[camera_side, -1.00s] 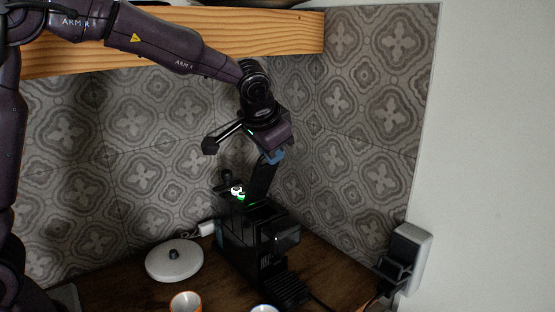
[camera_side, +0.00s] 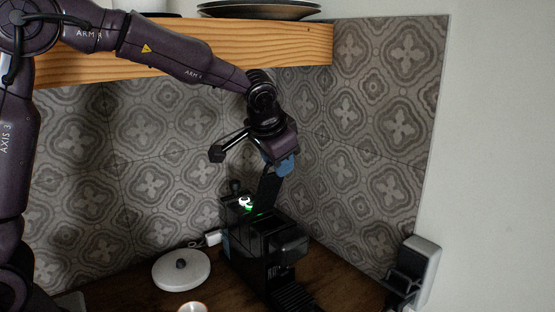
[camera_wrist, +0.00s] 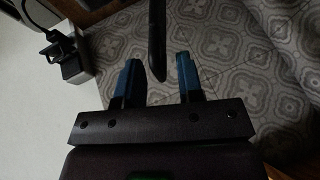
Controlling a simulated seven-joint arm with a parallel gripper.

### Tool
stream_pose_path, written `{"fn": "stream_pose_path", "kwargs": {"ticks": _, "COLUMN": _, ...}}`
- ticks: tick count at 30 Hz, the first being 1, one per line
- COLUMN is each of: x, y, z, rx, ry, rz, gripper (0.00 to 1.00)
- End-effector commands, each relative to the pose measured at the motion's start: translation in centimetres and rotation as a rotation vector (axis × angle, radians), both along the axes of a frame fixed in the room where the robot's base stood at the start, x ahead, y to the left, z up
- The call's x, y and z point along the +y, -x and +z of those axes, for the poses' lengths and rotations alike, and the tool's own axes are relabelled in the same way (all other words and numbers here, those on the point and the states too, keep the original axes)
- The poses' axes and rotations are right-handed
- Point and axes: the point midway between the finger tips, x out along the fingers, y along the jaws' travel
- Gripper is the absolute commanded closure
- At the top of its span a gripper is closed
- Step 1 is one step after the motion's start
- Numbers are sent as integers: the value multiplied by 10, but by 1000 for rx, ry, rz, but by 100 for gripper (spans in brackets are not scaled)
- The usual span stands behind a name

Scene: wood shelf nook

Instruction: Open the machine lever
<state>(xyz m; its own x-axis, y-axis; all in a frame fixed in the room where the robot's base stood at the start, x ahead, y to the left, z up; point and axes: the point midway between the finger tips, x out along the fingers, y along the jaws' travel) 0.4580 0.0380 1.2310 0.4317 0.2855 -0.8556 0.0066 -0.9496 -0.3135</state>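The black coffee machine (camera_side: 262,250) stands on the wooden counter in the side view. Its dark lever (camera_side: 268,190) stands raised, tilted slightly right, and its top meets my gripper (camera_side: 283,166). In the wrist view my gripper (camera_wrist: 158,76) has its two blue fingers apart. The dark bar of the lever (camera_wrist: 157,40) reaches into the gap between them, with space visible on both sides. The top of the lever is partly hidden by the fingers in the side view.
A round white base (camera_side: 182,271) sits left of the machine. A wooden shelf (camera_side: 180,62) with dark plates (camera_side: 258,10) runs above. A grey and black appliance (camera_side: 415,270) is at the right. Tiled walls stand close behind the machine.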

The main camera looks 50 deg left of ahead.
Motion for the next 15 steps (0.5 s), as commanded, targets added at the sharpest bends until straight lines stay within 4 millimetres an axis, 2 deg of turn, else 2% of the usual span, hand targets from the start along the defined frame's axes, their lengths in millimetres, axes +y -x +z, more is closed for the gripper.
{"fn": "stream_pose_path", "kwargs": {"ticks": 5, "x": -5, "y": 6, "z": 15, "rx": -5, "ry": 0, "rz": -2, "gripper": 66}}
{"fn": "stream_pose_path", "kwargs": {"ticks": 15, "x": -26, "y": 38, "z": 78, "rx": -6, "ry": 0, "rz": -3, "gripper": 66}}
